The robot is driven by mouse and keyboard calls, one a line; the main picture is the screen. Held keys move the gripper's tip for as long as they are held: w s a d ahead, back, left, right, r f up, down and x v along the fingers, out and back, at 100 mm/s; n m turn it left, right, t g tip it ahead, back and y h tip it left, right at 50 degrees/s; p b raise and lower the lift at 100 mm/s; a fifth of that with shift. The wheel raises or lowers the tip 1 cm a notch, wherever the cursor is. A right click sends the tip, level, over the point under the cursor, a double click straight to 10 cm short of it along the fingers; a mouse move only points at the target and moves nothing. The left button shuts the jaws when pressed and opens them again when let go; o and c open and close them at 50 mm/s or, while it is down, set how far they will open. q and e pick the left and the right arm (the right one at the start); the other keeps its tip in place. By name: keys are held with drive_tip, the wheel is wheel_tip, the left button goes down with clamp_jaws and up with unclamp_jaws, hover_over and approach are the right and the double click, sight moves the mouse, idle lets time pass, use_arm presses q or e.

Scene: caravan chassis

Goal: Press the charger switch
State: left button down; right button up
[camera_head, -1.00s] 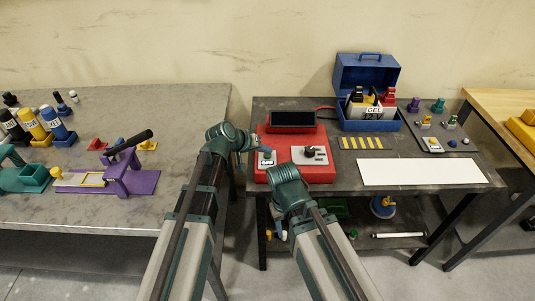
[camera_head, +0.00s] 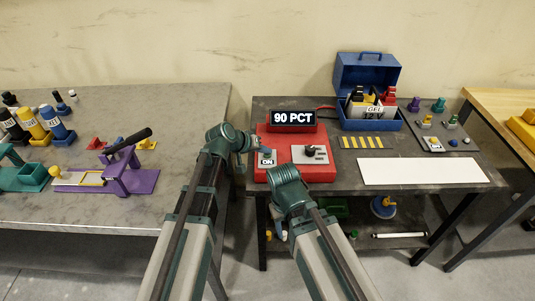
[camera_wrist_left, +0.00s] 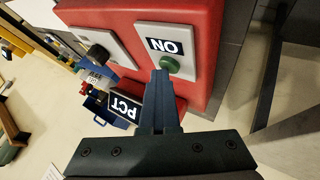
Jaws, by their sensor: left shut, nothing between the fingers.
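The red charger (camera_head: 262,177) stands on the dark middle table, and its display (camera_head: 293,118) is lit with "90 PCT". The switch plate (camera_head: 266,159) is at its front left. In the left wrist view the plate carries a green button (camera_wrist_left: 171,64) and a label (camera_wrist_left: 164,46) reading "ON". My left gripper (camera_head: 264,149) is shut and empty, with its fingertips (camera_wrist_left: 161,75) right beside the green button; I cannot tell if they touch it. My right gripper (camera_head: 279,228) hangs low in front of the table, small and partly hidden by its arm.
A knob (camera_head: 310,151) sits on a second plate on the charger. A blue toolbox (camera_head: 365,80) stands open behind it to the right. A white sheet (camera_head: 420,171) lies flat at the right. The left table (camera_head: 110,213) holds bottles and a purple press.

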sight(265, 156)
use_arm(q)
drive_tip(key=shift+r+p, duration=0.35)
drive_tip(key=shift+p, duration=0.1)
drive_tip(key=shift+r, duration=0.1)
wheel_tip(265, 156, up, 6)
drive_tip(key=p, duration=0.6)
idle(0.3)
drive_tip(key=s+a+f+m+g+y, duration=0.1)
drive_tip(key=s+f+g+y, duration=0.1)
drive_tip(key=s, duration=0.6)
drive_tip(key=s+a+f+m+g+y, duration=0.1)
drive_tip(key=s+a+f+g+y, duration=0.1)
drive_tip(key=s, duration=0.7)
drive_tip(key=s+a+f+m+g+y, duration=0.1)
drive_tip(key=s+y, duration=0.3)
drive_tip(key=s, duration=0.4)
drive_tip(key=shift+s+a+f+g, duration=0.4)
drive_tip(key=shift+a+f+g, duration=0.25)
drive_tip(key=shift+f+g, duration=0.2)
